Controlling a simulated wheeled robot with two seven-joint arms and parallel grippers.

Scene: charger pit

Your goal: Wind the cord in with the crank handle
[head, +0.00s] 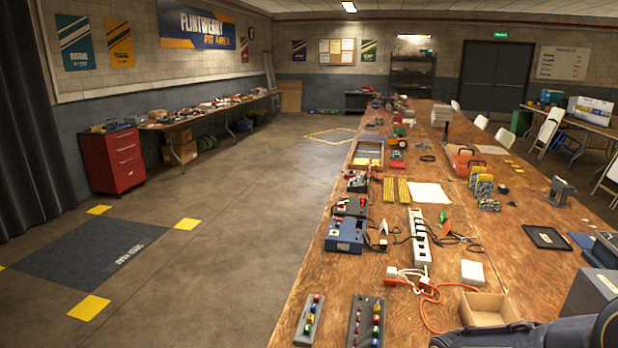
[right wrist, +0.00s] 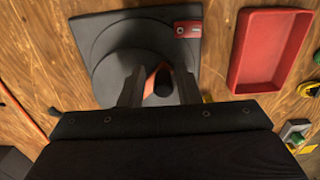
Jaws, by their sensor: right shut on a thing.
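In the right wrist view a dark cord reel (right wrist: 110,42) with a square base and a round drum lies on the wooden table. My right gripper (right wrist: 158,86) is over its front edge, with a finger on each side of a black crank handle (right wrist: 163,84). It is shut on the handle. An orange-red part (right wrist: 151,78) shows beside the handle between the fingers. An orange cord (right wrist: 24,112) runs along the left of that view; its join to the reel is hidden. In the head view an orange cord (head: 428,322) loops on the near table. My left gripper is not in view.
A red tray (right wrist: 268,50) lies to the right of the reel. In the head view a white power strip (head: 419,238), a cardboard box (head: 484,308) and a blue box (head: 345,235) stand on the crowded table. The floor to the left is mostly clear.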

